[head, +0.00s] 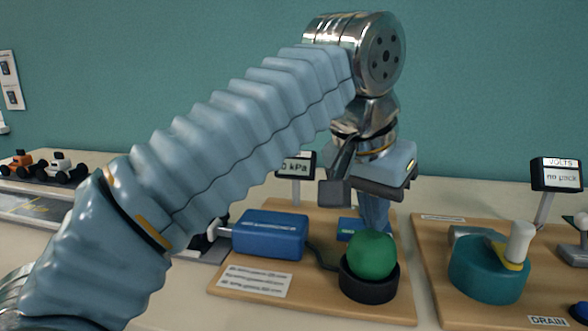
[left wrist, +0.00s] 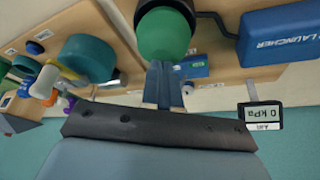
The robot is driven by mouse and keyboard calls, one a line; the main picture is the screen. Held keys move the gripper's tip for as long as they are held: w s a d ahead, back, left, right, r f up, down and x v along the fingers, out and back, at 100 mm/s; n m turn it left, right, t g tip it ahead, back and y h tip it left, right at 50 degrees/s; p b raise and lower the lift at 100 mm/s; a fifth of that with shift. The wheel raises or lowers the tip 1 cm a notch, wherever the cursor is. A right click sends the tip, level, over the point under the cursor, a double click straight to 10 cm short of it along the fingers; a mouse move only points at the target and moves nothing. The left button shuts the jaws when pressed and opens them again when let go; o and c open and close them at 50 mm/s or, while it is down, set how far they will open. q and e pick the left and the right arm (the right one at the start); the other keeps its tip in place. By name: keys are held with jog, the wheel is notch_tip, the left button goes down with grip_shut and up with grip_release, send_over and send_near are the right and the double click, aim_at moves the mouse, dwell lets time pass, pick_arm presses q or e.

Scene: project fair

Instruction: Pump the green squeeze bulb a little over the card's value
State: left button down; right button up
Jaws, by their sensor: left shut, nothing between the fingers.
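The green squeeze bulb (head: 372,256) sits upright in a black cup (head: 368,287) on a wooden board (head: 330,299). The bulb also shows at the top of the left wrist view (left wrist: 164,34). My left gripper (head: 376,228) points down at the bulb, its blue fingers shut and empty. In the head view the bulb's top hides the fingertips; whether they touch it I cannot tell. The small display behind reads 0 kPa, part-hidden by my arm; in the left wrist view the display (left wrist: 263,116) shows AIR and 0 kPa upside down. My right gripper is not in view.
A blue launcher box (head: 270,235) stands left of the bulb, joined by a dark hose. A white text label (head: 254,281) lies in front, too small to read. On the right are a teal device (head: 488,268) and a VOLTS display (head: 556,174). Toy vehicles stand far left.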

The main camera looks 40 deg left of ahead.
pick_arm(q)
jog(key=shift+f+b, duration=0.75)
jog(key=shift+f, duration=0.4)
jog(key=shift+r, duration=0.1)
notch_tip(320, 180, up, 3)
jog(key=p, duration=0.3)
jog(key=shift+f, duration=0.3)
